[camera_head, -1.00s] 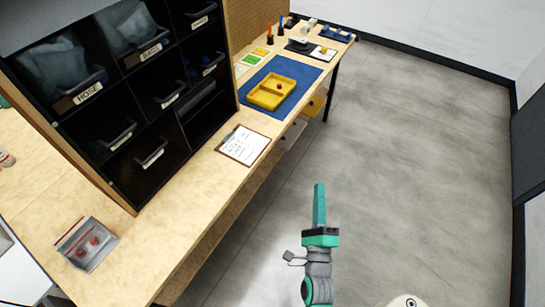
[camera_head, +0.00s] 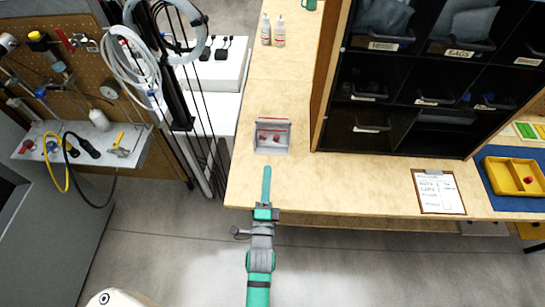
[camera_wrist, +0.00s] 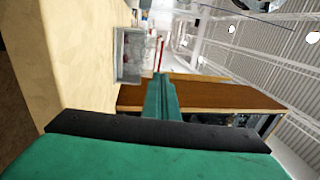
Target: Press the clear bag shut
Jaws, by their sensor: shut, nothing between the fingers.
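The clear bag (camera_head: 272,137) lies on the wooden bench near its left end, with red round items inside and a reddish strip along its far edge. It also shows in the wrist view (camera_wrist: 130,55), ahead of my fingers. Whether its seal is open or pressed shut is too small to tell. My gripper (camera_head: 266,172) is shut and empty, its green fingers pointing toward the bag. The fingertips are a little short of the bag's near edge in the head view and apart from it. The shut fingers also show in the wrist view (camera_wrist: 160,92).
A black bin shelf (camera_head: 400,130) stands on the bench right of the bag. A clipboard (camera_head: 438,191) and a yellow tray (camera_head: 512,176) lie farther right. Two bottles (camera_head: 272,30) stand at the back. Hanging hoses (camera_head: 135,70) are at left. Bench around the bag is clear.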

